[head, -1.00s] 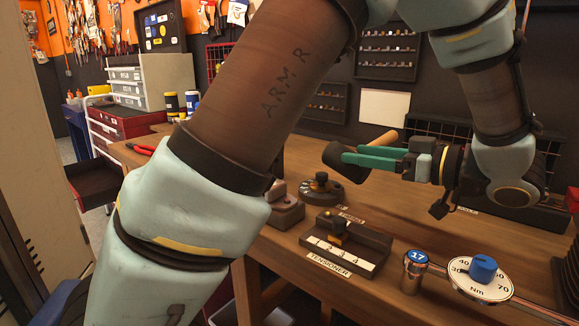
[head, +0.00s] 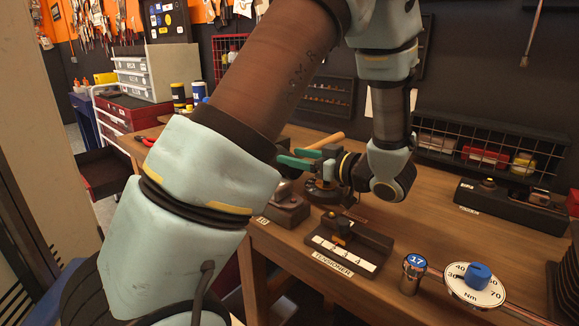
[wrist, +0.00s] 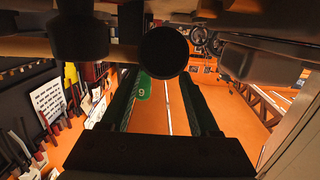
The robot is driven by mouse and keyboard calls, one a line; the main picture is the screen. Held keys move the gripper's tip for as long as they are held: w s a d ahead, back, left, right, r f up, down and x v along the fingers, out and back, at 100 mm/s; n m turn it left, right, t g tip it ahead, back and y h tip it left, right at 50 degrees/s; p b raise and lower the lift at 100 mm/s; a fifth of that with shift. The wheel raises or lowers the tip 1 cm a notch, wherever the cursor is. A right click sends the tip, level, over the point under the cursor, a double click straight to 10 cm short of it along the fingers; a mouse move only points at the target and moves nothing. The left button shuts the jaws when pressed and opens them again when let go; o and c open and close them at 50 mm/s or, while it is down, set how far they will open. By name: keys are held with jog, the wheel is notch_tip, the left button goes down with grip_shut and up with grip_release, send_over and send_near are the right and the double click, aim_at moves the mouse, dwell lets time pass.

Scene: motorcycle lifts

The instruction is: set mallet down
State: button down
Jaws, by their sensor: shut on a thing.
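The mallet shows in the head view mainly as its pale wooden handle (head: 327,141), which sticks out behind my gripper (head: 293,158). My gripper's green fingers are shut on the mallet and hold it above the workbench (head: 440,205). The mallet's head is mostly hidden behind my arm in the head view. In the wrist view a dark round shape (wrist: 163,52) lies by the fingertips, probably the mallet's head. I cannot tell the gap between mallet and bench.
A round dark fixture (head: 322,190) sits just below my gripper. The tensioner tray (head: 348,245), a blue-topped 17 socket (head: 414,272) and a torque dial (head: 476,286) stand along the front. A black rack (head: 510,205) stands at right. Bare wood lies between.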

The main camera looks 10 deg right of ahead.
jog(key=shift+w+a+f, duration=0.1)
jog(key=shift+f, duration=0.2)
jog(key=shift+w+a+p, duration=0.15)
jog(key=shift+p, duration=0.2)
jog(key=shift+w+a+r+g+h+p, duration=0.15)
jog(key=shift+w+a+g+h+p, duration=0.1)
jog(key=shift+g+h+p, duration=0.2)
jog(key=shift+w+a+r+g+h+p, duration=0.1)
jog(key=shift+a+r+g+h+p, duration=0.1)
jog(key=shift+g+h+p, duration=0.25)
jog(key=shift+w+f+g+p, duration=0.1)
jog(key=shift+w+g+p, duration=0.15)
jog(key=shift+p, duration=0.2)
jog(key=shift+f+h, duration=0.3)
jog(key=shift+f, duration=1.4)
jog(key=shift+f, duration=0.15)
jog(key=shift+c, duration=0.6)
grip_release()
jog(key=shift+s, duration=0.1)
